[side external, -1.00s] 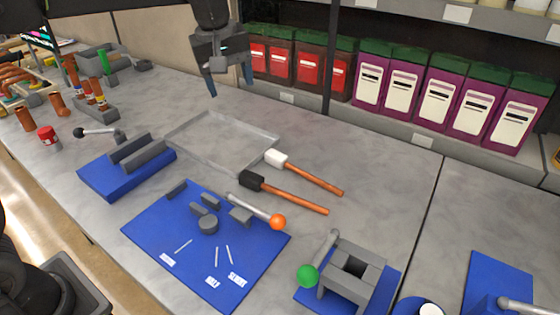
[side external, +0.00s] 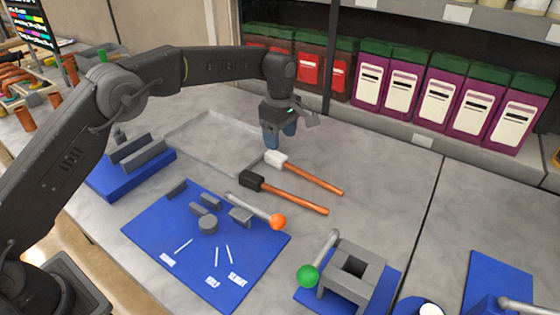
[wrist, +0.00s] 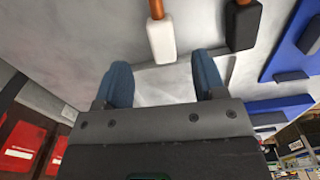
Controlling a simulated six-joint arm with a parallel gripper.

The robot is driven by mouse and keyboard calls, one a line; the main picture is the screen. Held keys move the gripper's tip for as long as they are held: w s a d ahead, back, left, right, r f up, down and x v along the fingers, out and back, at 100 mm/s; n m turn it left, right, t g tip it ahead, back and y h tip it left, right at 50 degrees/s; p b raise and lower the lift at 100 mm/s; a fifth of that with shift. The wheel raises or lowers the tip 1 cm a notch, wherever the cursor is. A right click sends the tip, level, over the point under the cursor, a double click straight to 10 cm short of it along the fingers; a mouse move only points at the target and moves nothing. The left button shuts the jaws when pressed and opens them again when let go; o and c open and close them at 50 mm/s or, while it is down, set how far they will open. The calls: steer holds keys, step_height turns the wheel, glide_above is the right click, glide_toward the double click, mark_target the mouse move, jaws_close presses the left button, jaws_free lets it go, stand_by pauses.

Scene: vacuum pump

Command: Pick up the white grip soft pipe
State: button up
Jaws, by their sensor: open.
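The white-ended piece with a thin orange-brown shaft (side external: 314,179) lies on the grey worktop, its white block end (side external: 276,158) at the tray's right corner. In the wrist view the white block (wrist: 161,38) lies ahead of the blue fingers, roughly in line with the gap between them. My gripper (side external: 279,140) is open and empty, pointing down just above and behind the white end in the side view. In the wrist view my gripper (wrist: 162,72) has nothing between its fingers but the worktop and tray below.
A similar black-ended piece (side external: 252,181) lies close beside it. A shallow grey tray (side external: 190,123) is to the left. A blue mat (side external: 150,232) with small grey parts lies in front. Purple boxes (side external: 437,98) and red boxes line the back shelf.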

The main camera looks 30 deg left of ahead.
mark_target(280, 156)
step_height(280, 156, down, 7)
steer(key=shift+s+f, duration=0.1)
steer(key=shift+f, duration=0.1)
stand_by(0.3)
steer(key=shift+r, duration=0.1)
steer(key=c, duration=1.1)
steer(key=shift+r, duration=0.1)
